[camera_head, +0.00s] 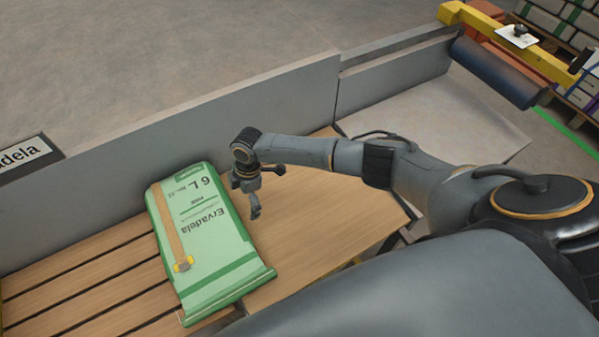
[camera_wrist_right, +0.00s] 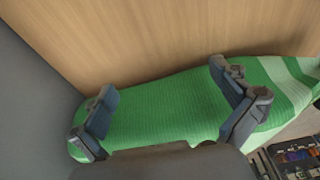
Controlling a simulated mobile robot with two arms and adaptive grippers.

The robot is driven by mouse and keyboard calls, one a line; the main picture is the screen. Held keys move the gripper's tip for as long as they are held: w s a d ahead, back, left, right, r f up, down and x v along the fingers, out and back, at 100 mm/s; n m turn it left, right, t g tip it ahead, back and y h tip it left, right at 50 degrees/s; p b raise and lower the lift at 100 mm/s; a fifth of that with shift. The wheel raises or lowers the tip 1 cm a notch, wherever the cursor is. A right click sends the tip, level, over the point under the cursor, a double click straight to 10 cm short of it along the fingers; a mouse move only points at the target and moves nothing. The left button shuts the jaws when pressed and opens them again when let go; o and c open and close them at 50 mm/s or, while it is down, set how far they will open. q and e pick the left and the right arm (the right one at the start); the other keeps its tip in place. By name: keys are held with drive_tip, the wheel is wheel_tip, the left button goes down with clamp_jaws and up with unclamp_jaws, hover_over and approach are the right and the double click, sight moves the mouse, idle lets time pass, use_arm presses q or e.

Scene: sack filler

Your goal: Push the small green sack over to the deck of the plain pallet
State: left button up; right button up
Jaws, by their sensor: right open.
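The small green sack (camera_head: 215,240), labelled Ervadela, lies flat with its left part over the slatted pallet deck (camera_head: 85,285) and its right part at the edge of a smooth wooden surface (camera_head: 325,215). My right gripper (camera_head: 257,205) is beside the sack's right side, near its far end, pointing down. In the right wrist view my open fingers (camera_wrist_right: 165,88) stand apart in front of the sack's green side (camera_wrist_right: 165,108). I cannot tell whether they touch it. The sack's underside is hidden. My left gripper is out of view.
A brown strip with a yellow end (camera_head: 170,225) lies along the sack's left part. A low grey wall (camera_head: 240,105) runs behind the sack and pallet. The slats left of the sack are clear. A dark roller (camera_head: 495,72) is at the far right.

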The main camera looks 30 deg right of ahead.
sight(189, 228)
drive_tip(key=shift+f, duration=0.35)
drive_tip(key=shift+a, duration=0.1)
drive_tip(key=shift+a+b, duration=0.35)
drive_tip(key=shift+a, duration=1.3)
drive_tip(key=a+b, duration=0.4)
drive_tip(key=a, duration=0.8)
drive_tip(key=shift+a, duration=0.4)
drive_tip(key=shift+a+r, duration=0.1)
drive_tip(key=shift+a, duration=0.2)
